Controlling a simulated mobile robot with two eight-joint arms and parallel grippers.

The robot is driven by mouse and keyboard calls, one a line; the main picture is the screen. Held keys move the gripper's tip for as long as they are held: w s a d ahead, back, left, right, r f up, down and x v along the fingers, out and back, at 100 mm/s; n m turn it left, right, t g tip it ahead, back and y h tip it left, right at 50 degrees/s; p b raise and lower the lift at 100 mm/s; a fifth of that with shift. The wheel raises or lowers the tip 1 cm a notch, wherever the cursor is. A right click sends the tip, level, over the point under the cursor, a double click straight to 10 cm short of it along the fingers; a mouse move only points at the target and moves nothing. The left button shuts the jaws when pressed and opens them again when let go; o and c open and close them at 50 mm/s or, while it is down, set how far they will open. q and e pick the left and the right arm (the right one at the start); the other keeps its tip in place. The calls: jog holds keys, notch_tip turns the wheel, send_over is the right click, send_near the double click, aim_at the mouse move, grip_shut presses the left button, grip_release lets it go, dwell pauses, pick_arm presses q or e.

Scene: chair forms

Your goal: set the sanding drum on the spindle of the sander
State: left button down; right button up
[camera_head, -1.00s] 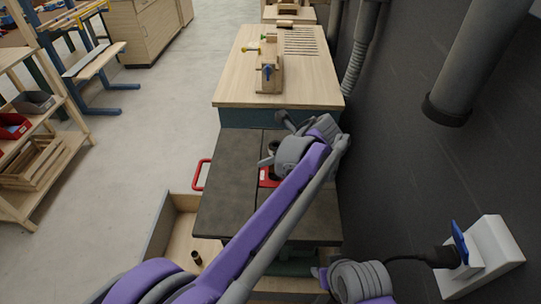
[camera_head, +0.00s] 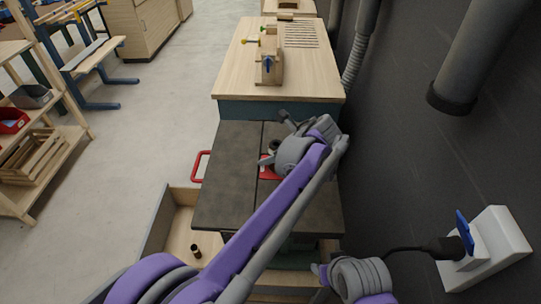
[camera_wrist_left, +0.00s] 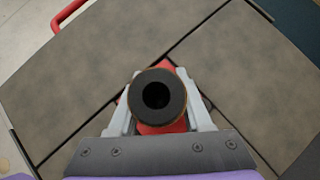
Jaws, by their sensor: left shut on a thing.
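My left gripper (camera_head: 268,160) is over the sander's dark grey table (camera_head: 228,180). In the left wrist view, the left gripper (camera_wrist_left: 158,100) is shut on the sanding drum (camera_wrist_left: 157,95), a dark ring with a brown rim and a round hole facing the camera. In the head view the drum (camera_head: 273,146) is a small dark shape, partly hidden by the wrist. A red part of the sander (camera_head: 267,172) lies below the gripper; red also shows around the drum in the wrist view (camera_wrist_left: 160,128). The spindle is hidden. I cannot tell whether the drum touches the sander.
An open wooden box (camera_head: 178,222) beside the sander holds a small brown cylinder (camera_head: 195,251). A wooden bench (camera_head: 285,78) with a block stands behind. A dark wall with a hanging pipe (camera_head: 470,70) and a socket (camera_head: 500,247) bounds the right. Open floor lies left.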

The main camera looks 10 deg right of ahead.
pick_arm(q)
jog(key=shift+f, duration=0.1)
jog(key=shift+c, duration=1.3)
grip_release()
jog(key=shift+d, duration=0.1)
